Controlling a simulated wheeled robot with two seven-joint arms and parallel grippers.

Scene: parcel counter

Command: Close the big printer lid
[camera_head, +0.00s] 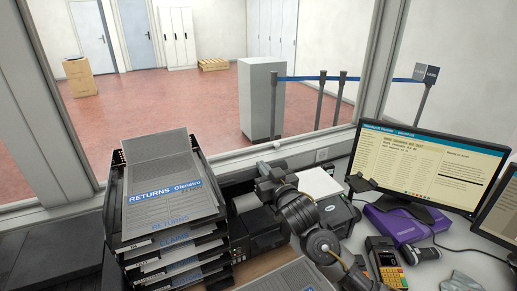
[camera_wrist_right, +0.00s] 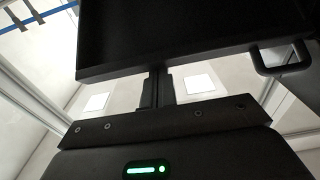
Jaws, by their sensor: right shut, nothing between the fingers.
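A black printer (camera_head: 340,217) stands right of my right arm in the head view, with a pale panel or sheet (camera_head: 320,183) at its top. My arm covers its left side, so I cannot tell how far its lid is open. My right gripper (camera_head: 268,178) is shut and empty, above and between this printer and a lower black machine (camera_head: 262,232) to the left. In the wrist view a wide dark panel (camera_wrist_right: 190,35) with a loop handle lies just beyond the shut fingertips (camera_wrist_right: 157,72). I cannot tell if they touch. My left gripper is not in view.
A tall stack of document trays (camera_head: 180,245) stands on the left. A monitor (camera_head: 428,168), a purple box (camera_head: 400,222) and a card terminal (camera_head: 385,260) are on the right. A window ledge (camera_head: 290,150) runs behind the counter.

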